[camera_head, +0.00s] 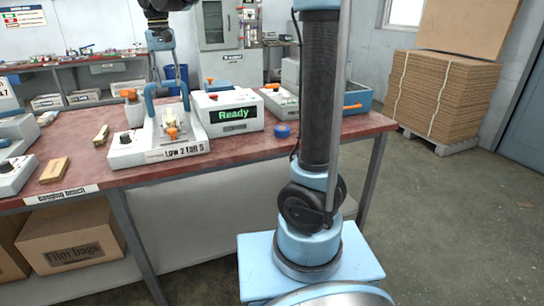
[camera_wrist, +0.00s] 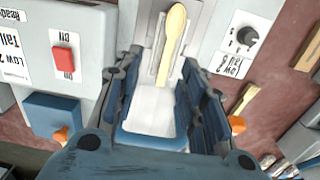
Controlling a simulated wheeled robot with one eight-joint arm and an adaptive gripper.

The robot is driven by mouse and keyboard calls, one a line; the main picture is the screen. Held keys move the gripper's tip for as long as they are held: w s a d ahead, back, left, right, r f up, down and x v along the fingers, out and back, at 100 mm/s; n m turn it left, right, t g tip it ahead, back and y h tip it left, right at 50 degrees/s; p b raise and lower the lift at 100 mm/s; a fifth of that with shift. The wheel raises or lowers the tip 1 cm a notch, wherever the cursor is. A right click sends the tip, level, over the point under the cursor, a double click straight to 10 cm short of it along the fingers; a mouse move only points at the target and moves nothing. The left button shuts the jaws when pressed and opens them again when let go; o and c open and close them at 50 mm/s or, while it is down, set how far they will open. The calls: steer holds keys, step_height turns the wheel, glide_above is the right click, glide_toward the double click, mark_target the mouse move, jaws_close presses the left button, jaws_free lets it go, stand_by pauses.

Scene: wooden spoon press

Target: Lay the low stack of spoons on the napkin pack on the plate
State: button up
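A pale wooden spoon shape (camera_wrist: 170,48) lies on a white plate (camera_wrist: 150,118) in the wrist view, ahead of my fingers; I cannot tell how many spoons are stacked there. My gripper (camera_wrist: 165,62) has its dark blue fingers spread apart, with the spoon seen in the gap and no finger visibly touching it. In the head view my gripper (camera_head: 170,84) hangs above the white press unit (camera_head: 158,148) labelled "Low 2 Tall 5". Small pale and orange parts sit on that unit. The napkin pack is not clearly distinguishable in either view.
A unit reading "Ready" (camera_head: 232,112) stands right of the press. Wooden pieces (camera_head: 54,170) lie on the red bench (camera_head: 225,150) to the left. A blue puck (camera_head: 282,130) lies to the right.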

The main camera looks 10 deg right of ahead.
steer(key=s+d+f, duration=0.3)
steer(key=d, duration=0.5)
steer(key=s+d+f+m+t, duration=0.1)
steer(key=s+d+f, duration=0.15)
steer(key=d, duration=0.65)
steer(key=s+d+f, duration=0.3)
steer(key=d, duration=0.5)
steer(key=s+d+f, duration=0.7)
steer(key=f, duration=0.2)
steer(key=s+d+f+m+t, duration=0.1)
steer(key=s+d+f, duration=0.6)
steer(key=f, duration=0.3)
steer(key=shift+s, duration=0.4)
steer(key=shift+w+f, duration=0.15)
steer(key=shift+w, duration=0.3)
